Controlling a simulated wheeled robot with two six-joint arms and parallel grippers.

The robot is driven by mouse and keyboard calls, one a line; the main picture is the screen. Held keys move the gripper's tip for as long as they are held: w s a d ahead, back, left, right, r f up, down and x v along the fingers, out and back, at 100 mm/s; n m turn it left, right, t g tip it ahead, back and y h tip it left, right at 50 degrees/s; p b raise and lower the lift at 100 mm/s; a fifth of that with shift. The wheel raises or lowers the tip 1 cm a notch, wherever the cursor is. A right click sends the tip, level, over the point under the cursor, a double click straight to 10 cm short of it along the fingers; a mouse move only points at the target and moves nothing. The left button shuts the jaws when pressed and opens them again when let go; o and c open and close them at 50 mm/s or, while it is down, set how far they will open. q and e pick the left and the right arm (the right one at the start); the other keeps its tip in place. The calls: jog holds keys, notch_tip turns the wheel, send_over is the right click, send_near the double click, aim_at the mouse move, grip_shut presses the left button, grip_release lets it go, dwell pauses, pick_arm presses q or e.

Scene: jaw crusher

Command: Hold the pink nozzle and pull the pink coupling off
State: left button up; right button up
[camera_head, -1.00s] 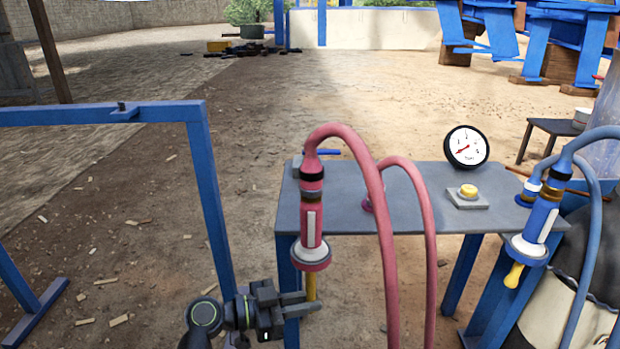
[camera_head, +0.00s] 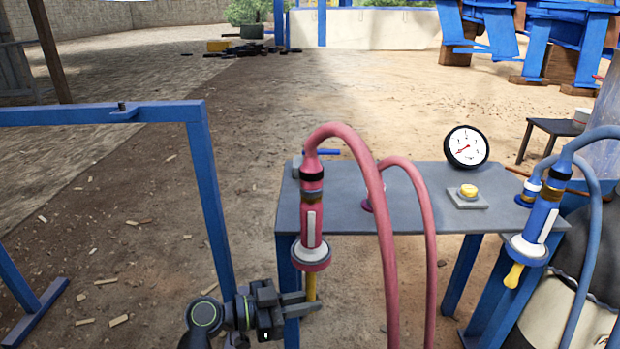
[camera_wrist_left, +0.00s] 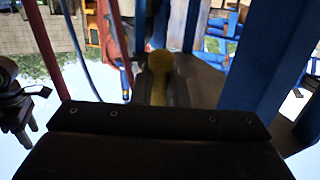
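The pink nozzle (camera_head: 311,235) hangs upright, with a white stripe, a white collar at its lower end and a yellow tip (camera_head: 311,287) below. The pink coupling (camera_head: 311,185) sits on its top, above a brown ring, and joins the pink hose. My left gripper (camera_head: 303,302) is at the yellow tip from the left, below the collar. In the left wrist view its fingers lie close on both sides of the yellow tip (camera_wrist_left: 160,68) and look shut on it. A dark pronged shape in that view looks like my right gripper (camera_wrist_left: 28,122); its opening is unclear.
The grey table (camera_head: 440,185) stands behind the nozzle, bearing a gauge (camera_head: 466,147) and a yellow button (camera_head: 468,191). The pink hose (camera_head: 385,250) arcs down right of the nozzle. A blue nozzle (camera_head: 538,222) hangs further right. A blue frame (camera_head: 210,200) stands left.

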pick_arm(q)
jog(key=o, duration=0.5)
jog(key=shift+o, duration=0.2)
jog(key=shift+a, duration=0.15)
